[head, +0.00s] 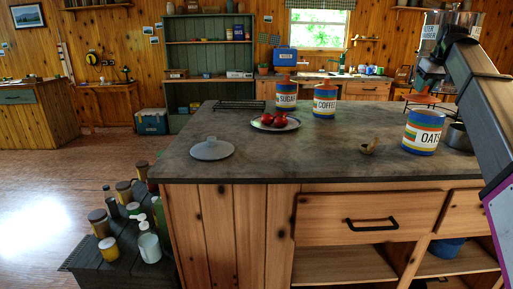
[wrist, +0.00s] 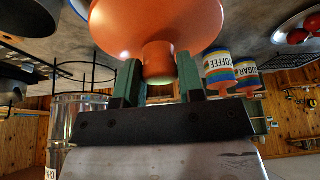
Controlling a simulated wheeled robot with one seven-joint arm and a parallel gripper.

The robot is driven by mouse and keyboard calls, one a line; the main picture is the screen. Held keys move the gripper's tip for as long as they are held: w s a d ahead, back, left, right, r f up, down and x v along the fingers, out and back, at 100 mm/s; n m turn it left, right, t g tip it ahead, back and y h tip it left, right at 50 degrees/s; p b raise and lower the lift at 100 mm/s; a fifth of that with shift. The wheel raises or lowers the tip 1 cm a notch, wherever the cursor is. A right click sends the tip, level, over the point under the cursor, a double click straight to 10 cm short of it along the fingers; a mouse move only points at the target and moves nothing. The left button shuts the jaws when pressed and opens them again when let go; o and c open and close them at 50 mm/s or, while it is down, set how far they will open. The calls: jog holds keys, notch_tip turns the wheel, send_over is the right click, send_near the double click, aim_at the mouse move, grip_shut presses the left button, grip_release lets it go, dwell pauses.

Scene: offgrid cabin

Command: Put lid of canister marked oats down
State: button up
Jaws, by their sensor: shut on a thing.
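My gripper (wrist: 160,85) is shut on the orange lid (wrist: 150,25) by its knob, between green fingers in the wrist view. In the head view the lid (head: 421,98) is held above the canister marked OATS (head: 422,134), apart from it. This canister is blue with a white label and coloured bands, and its top is uncovered. It stands on the right part of the grey counter (head: 290,155). The arm covers part of the area to its right.
The COFFEE canister (head: 325,101) and SUGAR canister (head: 287,96) stand lidded behind. A plate (head: 290,126) holds red fruit. A wooden scoop (head: 369,148) lies left of OATS; a pot (head: 459,138) is right. A grey lid (head: 212,149) lies left. The front middle counter is clear.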

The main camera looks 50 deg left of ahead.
jog(key=s+a+f+n, duration=0.2)
jog(key=s+a, duration=1)
jog(key=s, duration=0.1)
jog(key=s+a+f+n+g, duration=0.15)
jog(key=s+a, duration=0.35)
jog(key=s, duration=0.8)
jog(key=s+a+f+n+g+y, duration=0.1)
jog(key=s+a+f+n, duration=0.3)
jog(key=s, duration=0.9)
jog(key=s+a+n+g, duration=0.1)
jog(key=s+a, duration=0.5)
jog(key=s, duration=0.6)
jog(key=w+f, duration=0.2)
jog(key=w, duration=0.1)
jog(key=w+a+f, duration=0.1)
jog(key=w+f, duration=0.1)
jog(key=w, duration=0.2)
jog(key=w+a+f, duration=0.1)
jog(key=w+f, duration=0.2)
jog(key=shift+w+a, duration=0.1)
jog(key=shift+w, duration=0.3)
jog(key=shift+f, duration=2.05)
jog(key=o, duration=1)
jog(key=shift+f, duration=0.1)
